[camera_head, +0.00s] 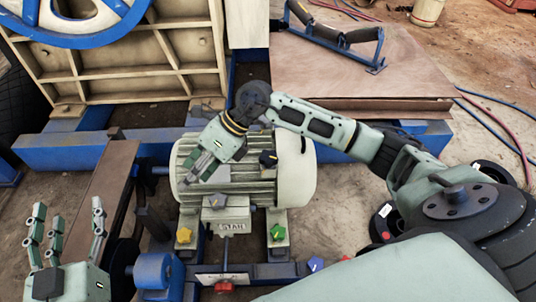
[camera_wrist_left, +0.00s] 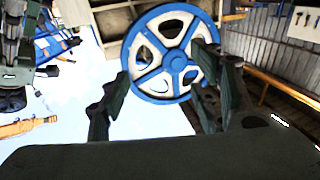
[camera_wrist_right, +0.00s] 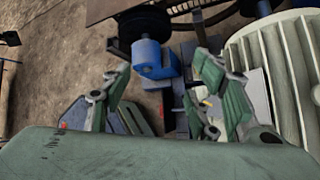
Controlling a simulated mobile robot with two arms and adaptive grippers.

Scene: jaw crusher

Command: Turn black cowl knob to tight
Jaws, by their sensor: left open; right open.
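The black cowl knob (camera_head: 268,159) sits on top of the ribbed motor, by its smooth pale cowl (camera_head: 296,172) at the right end. My right gripper (camera_head: 199,170) is open over the motor's left half, to the left of the black knob and apart from it. In the right wrist view its spread fingers (camera_wrist_right: 160,75) hold nothing, and the black knob does not show there. My left gripper (camera_head: 67,228) is open and empty at the lower left, fingers up. Its fingers (camera_wrist_left: 160,90) also show in the left wrist view.
A blue flywheel (camera_head: 75,40) stands behind. A roller frame (camera_head: 340,35) lies on brown sheets (camera_head: 350,75).

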